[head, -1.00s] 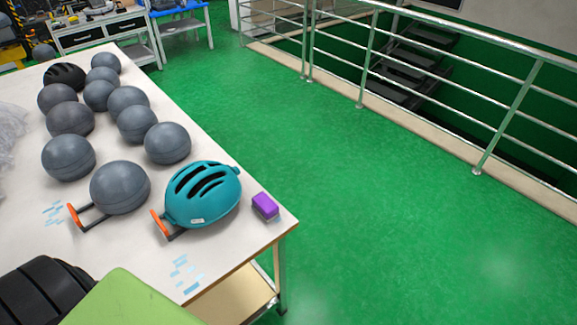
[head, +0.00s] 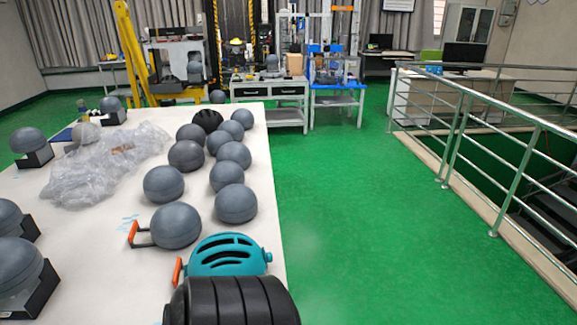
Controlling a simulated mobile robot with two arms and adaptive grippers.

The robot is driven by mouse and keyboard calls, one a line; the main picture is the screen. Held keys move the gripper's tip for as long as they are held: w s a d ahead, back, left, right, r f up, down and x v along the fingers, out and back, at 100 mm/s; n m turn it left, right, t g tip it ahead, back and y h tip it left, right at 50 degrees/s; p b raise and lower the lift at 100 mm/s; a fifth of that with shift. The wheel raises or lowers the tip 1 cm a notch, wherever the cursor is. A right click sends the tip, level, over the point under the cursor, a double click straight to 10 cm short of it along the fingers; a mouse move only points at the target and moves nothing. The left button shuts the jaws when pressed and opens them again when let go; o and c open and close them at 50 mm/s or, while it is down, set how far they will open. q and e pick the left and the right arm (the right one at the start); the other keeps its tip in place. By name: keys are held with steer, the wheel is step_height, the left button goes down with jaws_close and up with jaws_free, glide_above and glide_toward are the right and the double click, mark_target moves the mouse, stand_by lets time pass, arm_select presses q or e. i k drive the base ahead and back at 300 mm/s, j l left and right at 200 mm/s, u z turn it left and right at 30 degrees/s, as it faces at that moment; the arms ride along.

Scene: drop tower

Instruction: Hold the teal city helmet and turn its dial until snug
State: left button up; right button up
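The teal city helmet (head: 222,262) sits on the near right end of the white table in the head view. Dark slots run across its top, and a small teal knob-like bump shows at its right end. A black ribbed form in the foreground hides its lower part. An orange-handled stand (head: 178,272) is at its left side. I cannot make out the dial. Neither of my grippers is in view.
Several grey balls (head: 176,226) and a black helmet (head: 207,121) crowd the white table (head: 105,245). Crumpled clear plastic (head: 95,170) lies at left. Green floor (head: 340,220) is open to the right, up to a metal railing (head: 515,185).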

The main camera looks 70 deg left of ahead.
mark_target(224, 254)
steer(key=i+u, duration=0.25)
steer(key=u, duration=0.25)
steer(key=i+u, duration=0.3)
steer(key=u, duration=0.2)
steer(key=i+l+u, duration=0.2)
steer(key=u, duration=0.3)
steer(key=i+u, duration=0.2)
steer(key=u, duration=0.25)
steer(key=i+u, duration=0.15)
steer(key=u, duration=0.25)
steer(key=i+l+u, duration=0.1)
steer(key=u, duration=0.35)
steer(key=i+l+u, duration=0.15)
steer(key=u, duration=0.25)
steer(key=i+l+u, duration=0.2)
steer(key=u, duration=0.25)
steer(key=j+z, duration=0.15)
steer(key=k, duration=0.05)
